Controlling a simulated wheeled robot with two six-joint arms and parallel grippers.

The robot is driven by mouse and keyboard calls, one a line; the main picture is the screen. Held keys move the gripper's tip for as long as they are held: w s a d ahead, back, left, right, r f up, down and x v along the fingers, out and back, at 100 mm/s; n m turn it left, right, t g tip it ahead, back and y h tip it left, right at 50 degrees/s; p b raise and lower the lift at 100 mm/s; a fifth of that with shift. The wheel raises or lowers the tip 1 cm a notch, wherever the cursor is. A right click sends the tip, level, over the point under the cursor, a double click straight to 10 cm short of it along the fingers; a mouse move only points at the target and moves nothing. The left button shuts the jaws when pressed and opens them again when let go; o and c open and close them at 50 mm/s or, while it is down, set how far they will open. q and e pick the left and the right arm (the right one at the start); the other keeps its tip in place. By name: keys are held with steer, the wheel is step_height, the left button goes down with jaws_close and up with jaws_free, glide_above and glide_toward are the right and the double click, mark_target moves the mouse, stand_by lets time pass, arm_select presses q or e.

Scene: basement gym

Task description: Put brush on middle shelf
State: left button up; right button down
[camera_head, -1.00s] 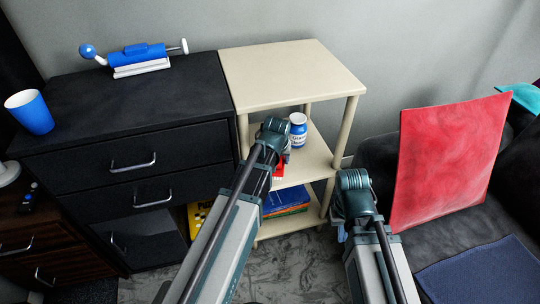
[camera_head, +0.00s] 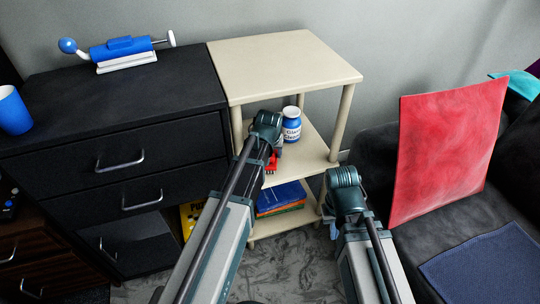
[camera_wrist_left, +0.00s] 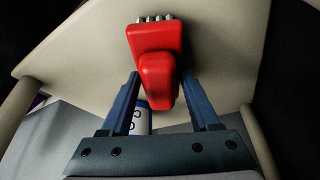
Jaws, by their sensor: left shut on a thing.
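A red brush (camera_wrist_left: 152,62) with grey bristles is between the fingers of my left gripper (camera_wrist_left: 160,85), which is shut on it. In the head view a small red part of the brush (camera_head: 271,163) shows beside my left wrist, at the middle shelf (camera_head: 315,155) of a cream shelf unit. The shelf's cream surface fills much of the left wrist view behind the brush. I cannot tell whether the brush touches it. My right gripper (camera_head: 331,222) hangs in front of the unit's right side, mostly hidden by its own wrist; its opening does not show.
A white and blue jar (camera_head: 292,125) stands on the middle shelf near the brush. Blue and orange items (camera_head: 281,198) lie on the bottom shelf.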

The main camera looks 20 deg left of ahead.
arm_select(q)
steer(key=shift+f, duration=0.15)
steer(key=o, duration=1.2)
arm_select(e)
steer(key=shift+f, duration=0.15)
